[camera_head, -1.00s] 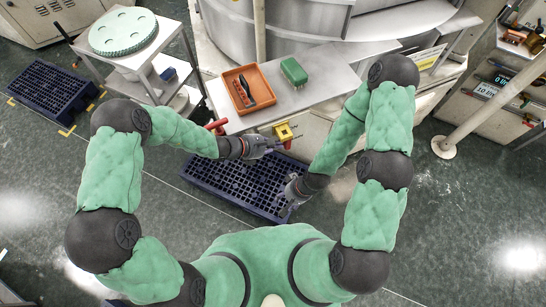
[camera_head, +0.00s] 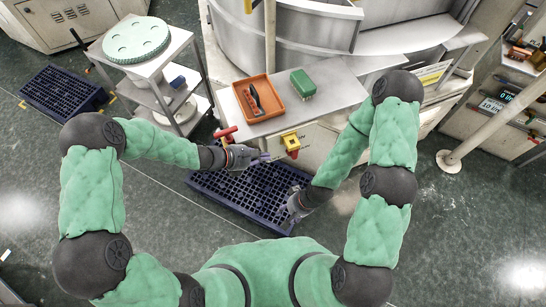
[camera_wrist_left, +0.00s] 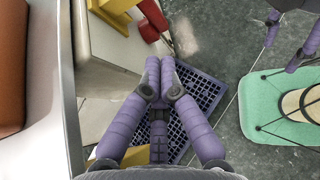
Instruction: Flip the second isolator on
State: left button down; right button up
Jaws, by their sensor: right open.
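A yellow isolator box (camera_head: 290,140) with a red handle (camera_head: 293,154) is on the bench front below the grey top. In the left wrist view the yellow part (camera_wrist_left: 117,12) and red handle (camera_wrist_left: 153,14) show at the top. A red T-shaped handle (camera_head: 226,133) sits further left on the bench front. My left gripper (camera_head: 266,157) is left of the yellow box and apart from it. Its purple fingertips (camera_wrist_left: 160,76) meet with nothing between them. My right gripper (camera_head: 291,212) is open and empty, lower, over the blue grid platform. Which isolator is second is not marked.
An orange tray (camera_head: 238,88) with a dark tool and a green brush (camera_head: 303,83) lie on the bench top (camera_head: 335,84). A blue grid platform (camera_head: 225,190) is on the floor below. A trolley (camera_head: 175,48) with a green disc stands left. A post (camera_head: 480,135) stands right.

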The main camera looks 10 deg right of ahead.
pick_arm(q)
jog(key=a+r, duration=0.3)
jog(key=shift+s+a+r, duration=0.15)
jog(key=shift+s+r, duration=0.15)
jog(key=shift+s, duration=0.1)
jog(key=s+a+f+m+g+y+b, duration=0.1)
jog(key=s+a+f+m+y+b, duration=0.1)
jog(key=f, duration=0.8)
jog(key=s+a+f+m+y+b, duration=0.2)
jog(key=s+a+f+m+b, duration=0.2)
jog(key=s+f+m+b, duration=0.2)
jog(key=s+a+f+m+g+y+b, duration=0.1)
jog(key=s+a+f+m+y+b, duration=0.2)
jog(key=f+m, duration=0.7)
jog(key=s+f+b, duration=0.2)
jog(key=s+f, duration=0.2)
jog(key=shift+s+f+m+g, duration=0.15)
jog(key=shift+s+m+g, duration=0.15)
jog(key=shift+s, duration=0.05)
